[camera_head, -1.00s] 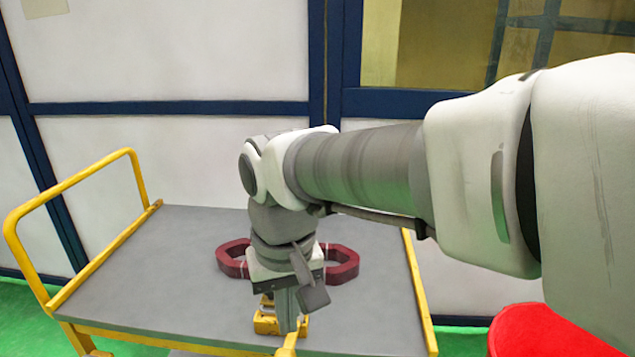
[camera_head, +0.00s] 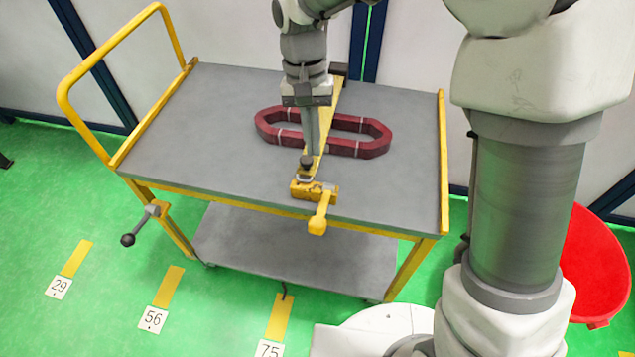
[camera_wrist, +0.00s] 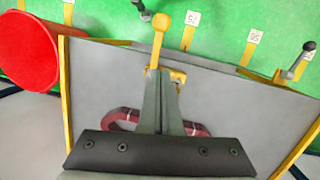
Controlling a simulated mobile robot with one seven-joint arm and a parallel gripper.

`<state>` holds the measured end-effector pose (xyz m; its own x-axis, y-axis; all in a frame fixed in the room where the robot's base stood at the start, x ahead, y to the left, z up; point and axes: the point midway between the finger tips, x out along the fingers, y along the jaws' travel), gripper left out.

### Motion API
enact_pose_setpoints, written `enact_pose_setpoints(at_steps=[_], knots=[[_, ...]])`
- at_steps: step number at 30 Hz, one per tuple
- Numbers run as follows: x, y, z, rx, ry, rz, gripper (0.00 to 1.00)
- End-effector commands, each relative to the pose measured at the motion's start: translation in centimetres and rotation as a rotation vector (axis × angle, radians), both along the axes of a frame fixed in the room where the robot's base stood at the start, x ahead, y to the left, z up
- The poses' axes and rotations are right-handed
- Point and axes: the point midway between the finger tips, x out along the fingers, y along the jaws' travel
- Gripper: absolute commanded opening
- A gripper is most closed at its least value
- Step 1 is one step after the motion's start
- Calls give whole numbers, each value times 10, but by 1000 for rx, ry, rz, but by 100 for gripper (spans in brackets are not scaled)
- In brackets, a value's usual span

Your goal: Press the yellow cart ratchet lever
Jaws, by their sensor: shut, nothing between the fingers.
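The yellow ratchet lever (camera_head: 320,212) sticks out over the front edge of the cart top, ending in a blocky yellow grip. Its yellow ratchet body (camera_head: 314,190) sits on that edge, with a dark knob (camera_head: 306,161) just behind it. My gripper (camera_head: 311,149) is shut and empty, pointing down behind the ratchet, over the near side of the dark red coil (camera_head: 378,147). In the wrist view my fingertips (camera_wrist: 160,73) appear just below the lever (camera_wrist: 158,42) and overlap the ratchet body. I cannot tell whether they touch it.
The grey cart top (camera_head: 220,130) has a yellow handle (camera_head: 66,88) at the left. A yellow strap (camera_head: 322,125) crosses the coil. A black-knobbed lever (camera_head: 140,226) projects from the left front leg. A red bin (camera_head: 595,268) stands right. Numbered floor markers lie in front.

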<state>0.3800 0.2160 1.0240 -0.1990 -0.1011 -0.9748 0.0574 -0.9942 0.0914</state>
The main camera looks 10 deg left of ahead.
Motion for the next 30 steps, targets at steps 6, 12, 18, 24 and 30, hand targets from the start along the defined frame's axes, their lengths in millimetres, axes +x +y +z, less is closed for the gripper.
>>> enact_pose_setpoints(at_steps=[6,12,18,24,30], knots=[[0,0,0,0,-1,0,0],[-2,-1,-10,-1,1,1,0],[-10,-5,-46,-1,4,1,0],[-19,-9,-88,-1,4,1,0],[-38,-12,-110,1,0,3,0]])
